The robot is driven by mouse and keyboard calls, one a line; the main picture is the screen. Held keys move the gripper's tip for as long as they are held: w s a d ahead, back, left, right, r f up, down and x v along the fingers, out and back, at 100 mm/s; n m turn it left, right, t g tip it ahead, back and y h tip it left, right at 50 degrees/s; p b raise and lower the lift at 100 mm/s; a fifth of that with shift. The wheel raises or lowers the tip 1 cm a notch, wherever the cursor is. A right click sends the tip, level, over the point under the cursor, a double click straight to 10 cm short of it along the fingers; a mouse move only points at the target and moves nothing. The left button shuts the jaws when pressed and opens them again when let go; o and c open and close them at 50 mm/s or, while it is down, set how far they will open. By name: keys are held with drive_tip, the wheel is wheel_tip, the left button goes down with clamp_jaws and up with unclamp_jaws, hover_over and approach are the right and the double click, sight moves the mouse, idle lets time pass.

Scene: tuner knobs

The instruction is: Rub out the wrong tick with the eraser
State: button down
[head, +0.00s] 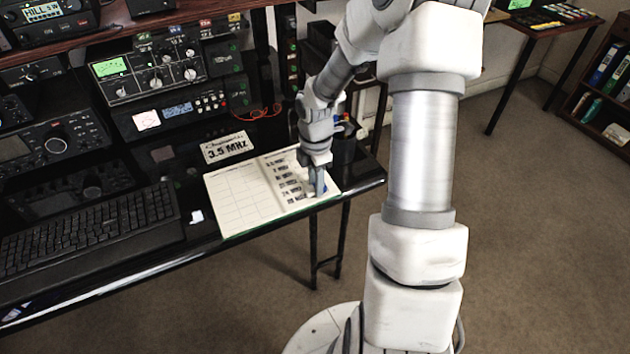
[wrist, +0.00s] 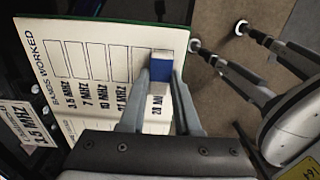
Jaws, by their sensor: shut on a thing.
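An open logbook (head: 238,198) lies on the desk. Its right page, headed BANDS WORKED in the wrist view (wrist: 88,50), has a row of boxes above frequency labels. My gripper (head: 318,190) points down at the right part of this page. It is shut on the eraser (wrist: 160,68), which is blue with a white end, seen between the fingertips (wrist: 160,82) in the wrist view. The eraser is over or on the row of boxes, toward the 28 MHz end; contact is hard to tell. I make out no tick in the boxes that show; the eraser and fingers hide some.
A card reading 3.5 MHz (head: 227,147) stands behind the logbook. A keyboard (head: 90,232) and a small white piece (head: 197,216) are to its left. Radio sets (head: 155,75) line the back. The desk's front edge (head: 285,212) runs close to the logbook.

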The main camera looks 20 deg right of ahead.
drive_tip(key=shift+w+d+p, duration=0.15)
drive_tip(key=shift+d+p, duration=0.3)
drive_tip(key=shift+d, duration=0.6)
drive_tip(key=shift+s+a+f, duration=0.1)
drive_tip(key=shift+s+a, duration=0.15)
drive_tip(key=shift+a, duration=0.5)
drive_tip(key=shift+s+a, duration=0.2)
drive_tip(key=shift+a, duration=0.55)
drive_tip(key=shift+d+p, duration=0.7)
drive_tip(key=shift+d, duration=0.3)
drive_tip(key=shift+w+d, duration=0.15)
drive_tip(key=shift+d, duration=0.4)
drive_tip(key=shift+w+a, duration=0.15)
drive_tip(key=shift+a, duration=0.65)
drive_tip(key=shift+w+a, duration=0.1)
drive_tip(key=shift+a, duration=0.65)
drive_tip(key=shift+s+d+r+p, duration=0.1)
drive_tip(key=shift+d+p, duration=0.2)
drive_tip(key=shift+d, duration=0.15)
drive_tip(key=shift+s+d+r+p, duration=0.1)
drive_tip(key=shift+d+p, duration=0.15)
drive_tip(key=shift+d, duration=0.15)
drive_tip(key=shift+s+d+f, duration=0.1)
drive_tip(key=shift+s+d, duration=0.05)
drive_tip(key=shift+d, duration=0.55)
drive_tip(key=shift+a+f, duration=0.1)
drive_tip(key=shift+a, duration=1.5)
